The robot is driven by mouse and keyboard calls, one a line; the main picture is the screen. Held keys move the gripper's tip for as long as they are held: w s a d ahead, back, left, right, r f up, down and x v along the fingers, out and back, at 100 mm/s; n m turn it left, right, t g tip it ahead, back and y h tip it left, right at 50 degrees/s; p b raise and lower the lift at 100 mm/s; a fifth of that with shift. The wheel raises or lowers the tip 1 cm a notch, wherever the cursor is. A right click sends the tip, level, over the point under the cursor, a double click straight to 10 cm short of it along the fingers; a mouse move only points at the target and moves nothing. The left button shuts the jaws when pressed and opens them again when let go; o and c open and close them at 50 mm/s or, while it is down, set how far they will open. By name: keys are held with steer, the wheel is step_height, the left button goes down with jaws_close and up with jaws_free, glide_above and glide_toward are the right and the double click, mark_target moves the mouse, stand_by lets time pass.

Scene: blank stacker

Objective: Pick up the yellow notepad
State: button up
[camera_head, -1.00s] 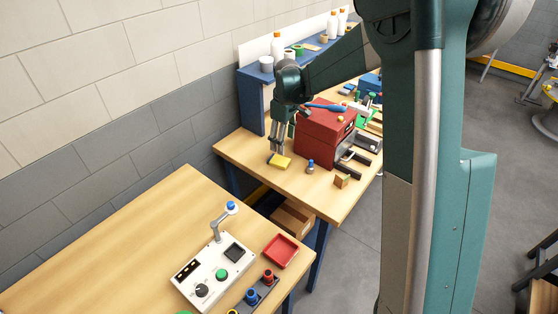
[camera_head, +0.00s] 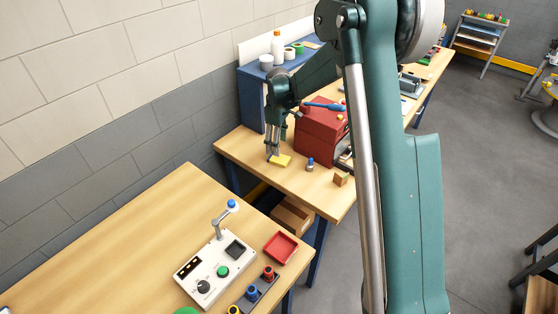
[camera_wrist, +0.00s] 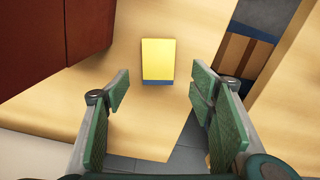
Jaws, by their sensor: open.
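The yellow notepad (camera_head: 283,160) lies flat on the far wooden workbench, close to its left edge. In the wrist view the notepad (camera_wrist: 158,58) shows a dark blue strip along its near edge. My gripper (camera_head: 272,156) is right beside the notepad in the head view. In the wrist view my gripper (camera_wrist: 158,95) is open, with its green-padded fingers wide apart and nothing between them. The notepad lies beyond the fingertips, roughly centred between them. I cannot tell the exact height of the fingers above the bench.
A small blue-topped item (camera_head: 310,164) and a wooden block (camera_head: 341,179) are nearby. A cardboard box (camera_head: 292,215) sits below the bench.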

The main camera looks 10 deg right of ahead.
mark_target(279, 159)
steer(key=shift+f, duration=1.25)
steer(key=shift+d+f, duration=0.2)
steer(key=shift+f, duration=2.4)
steer(key=c, duration=1)
